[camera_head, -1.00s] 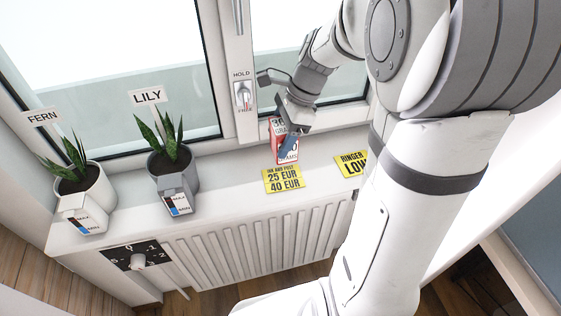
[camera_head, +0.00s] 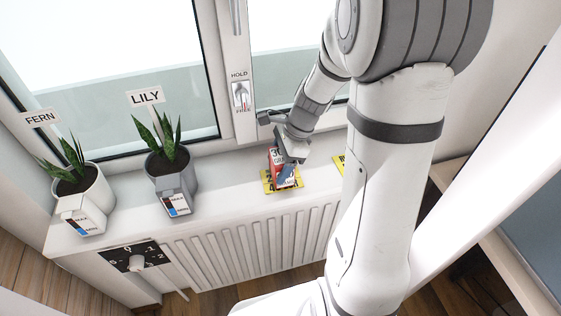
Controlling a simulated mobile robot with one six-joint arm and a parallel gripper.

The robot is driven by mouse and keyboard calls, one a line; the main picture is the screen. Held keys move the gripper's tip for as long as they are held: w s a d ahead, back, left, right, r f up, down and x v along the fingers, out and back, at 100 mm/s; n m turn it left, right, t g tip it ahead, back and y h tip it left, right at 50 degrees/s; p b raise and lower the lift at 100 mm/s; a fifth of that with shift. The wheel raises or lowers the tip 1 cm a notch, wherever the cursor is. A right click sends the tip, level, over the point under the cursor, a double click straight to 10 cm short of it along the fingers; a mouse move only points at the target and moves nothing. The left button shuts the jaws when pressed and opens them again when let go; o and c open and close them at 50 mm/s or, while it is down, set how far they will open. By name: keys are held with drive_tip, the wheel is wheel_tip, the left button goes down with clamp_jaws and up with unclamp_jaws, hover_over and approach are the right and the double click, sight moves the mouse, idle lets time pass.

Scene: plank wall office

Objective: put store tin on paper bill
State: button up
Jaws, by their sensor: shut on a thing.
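The store tin (camera_head: 275,160) is a small red and white box with "GRAMS" lettering, partly hidden by my gripper. My gripper (camera_head: 287,172) is shut on it from the right side. The paper bill (camera_head: 267,183) is a yellow card with black print on the window sill. The tin stands over the bill and covers most of its print; the yellow edges show around the tin's base. I cannot tell whether the tin's bottom touches the bill.
A second yellow card (camera_head: 338,162) lies to the right, mostly hidden behind my arm. Potted plants labelled FERN (camera_head: 95,200) and LILY (camera_head: 176,183) stand on the left of the sill (camera_head: 225,192). A radiator (camera_head: 250,240) is below, and the window handle (camera_head: 240,97) is behind.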

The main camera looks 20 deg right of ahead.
drive_tip(key=shift+f, duration=0.2)
drive_tip(key=o, duration=1.2)
drive_tip(key=shift+r, duration=0.1)
drive_tip(key=shift+r, duration=0.25)
drive_tip(key=v, duration=1.1)
drive_tip(key=s+a+n+t+h, duration=0.1)
drive_tip(key=s+n, duration=0.3)
drive_tip(key=n, duration=0.2)
drive_tip(key=s+a+r+n+t+h, duration=0.1)
drive_tip(key=s+n+h, duration=0.1)
drive_tip(key=s+n, duration=0.3)
drive_tip(key=s+a+r+n+t+h, duration=0.1)
drive_tip(key=s+n, duration=0.4)
drive_tip(key=n, duration=0.2)
drive_tip(key=shift+r, duration=0.1)
